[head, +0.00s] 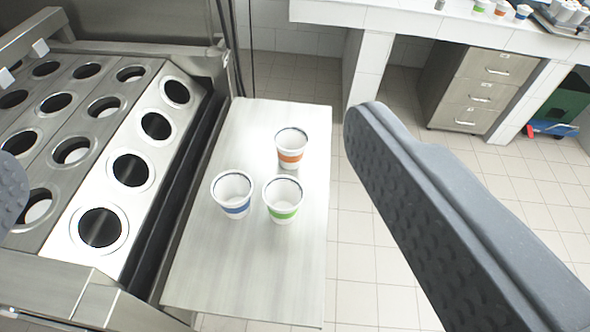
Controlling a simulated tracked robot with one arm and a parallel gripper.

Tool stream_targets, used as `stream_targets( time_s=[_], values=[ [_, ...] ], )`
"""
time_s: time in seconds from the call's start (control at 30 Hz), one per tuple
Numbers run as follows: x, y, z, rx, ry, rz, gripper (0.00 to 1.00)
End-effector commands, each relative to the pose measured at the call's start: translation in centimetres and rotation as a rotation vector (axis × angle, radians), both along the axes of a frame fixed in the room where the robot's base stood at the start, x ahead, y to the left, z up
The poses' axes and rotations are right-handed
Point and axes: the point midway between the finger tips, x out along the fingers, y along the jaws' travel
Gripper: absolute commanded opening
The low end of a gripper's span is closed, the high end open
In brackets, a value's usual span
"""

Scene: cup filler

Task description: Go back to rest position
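My gripper (190,150) is open wide. Its right finger is large at the right of the view, and only the tip of its left finger shows at the left edge. Nothing is between the fingers that touches them. Three white cups stand upright on a metal side shelf (240,290) below and between the fingers: one with an orange band (290,154) at the back, one with a blue band (233,200) at front left, and one with a green band (283,205) at front right. The cups look empty.
A steel filler machine (60,245) with rows of round holes stands at the left, beside the shelf. A white tiled counter (440,22) with more cups runs along the back right, with a drawer cabinet (480,90) under it. The tiled floor (370,260) right of the shelf is clear.

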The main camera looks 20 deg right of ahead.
Motion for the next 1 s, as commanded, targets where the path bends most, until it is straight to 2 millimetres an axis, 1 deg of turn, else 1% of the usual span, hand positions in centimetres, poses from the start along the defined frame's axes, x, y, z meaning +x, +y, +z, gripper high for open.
stream_targets(
  time_s=[0.13, 0.23, 0.37, 0.5, 0.6, 1.0],
  values=[
    [0.0, 0.0, 0.2, 0.000, -0.001, 0.001, 0.91],
    [0.0, 0.1, 0.9, 0.000, -0.001, 0.002, 0.91],
    [0.1, 0.1, 2.8, 0.000, -0.001, 0.002, 0.91],
    [0.1, 0.1, 5.2, 0.000, -0.001, 0.002, 0.91],
    [0.1, 0.1, 6.1, 0.000, -0.001, 0.002, 0.91],
    [0.1, 0.1, 6.2, 0.000, -0.001, 0.002, 0.91]
  ],
)
